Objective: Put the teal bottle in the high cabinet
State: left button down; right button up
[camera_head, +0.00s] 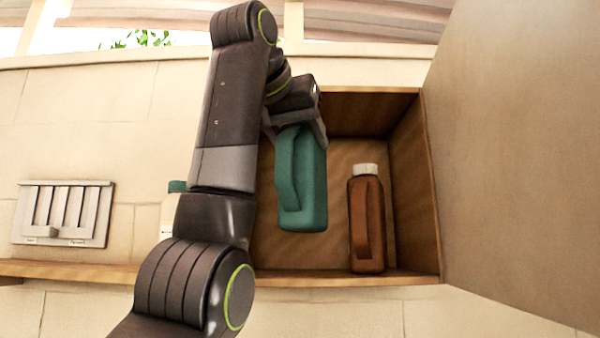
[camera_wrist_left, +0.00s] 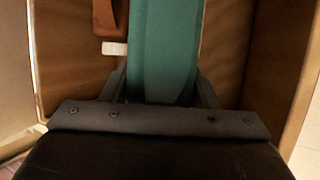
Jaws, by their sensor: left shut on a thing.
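The teal bottle (camera_head: 302,180) has a side handle and hangs upright from my left gripper (camera_head: 296,128), which is shut on its top end. In the head view the bottle is in front of or inside the open wooden cabinet (camera_head: 405,190); its base shows above the cabinet floor's front edge. In the left wrist view the teal bottle (camera_wrist_left: 164,50) runs away between the two fingers (camera_wrist_left: 162,90), with brown cabinet walls on both sides. My left arm hides the cabinet's left side. My right gripper is not in view.
A brown bottle with a white cap (camera_head: 366,220) stands in the cabinet's right part, close to the teal bottle. The cabinet door (camera_head: 520,150) is swung open to the right. A pale thing with a teal top (camera_head: 177,187) is partly behind my arm. A switch panel (camera_head: 63,213) is at left.

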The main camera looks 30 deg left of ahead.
pick_arm(q)
jog(key=w+a+p, duration=0.4)
jog(key=w+p, duration=0.2)
jog(key=w, duration=0.1)
notch_tip(320, 180, down, 7)
jog(key=shift+d+p, duration=0.2)
jog(key=shift+p, duration=0.25)
dwell(0.4)
jog(key=shift+r, duration=0.1)
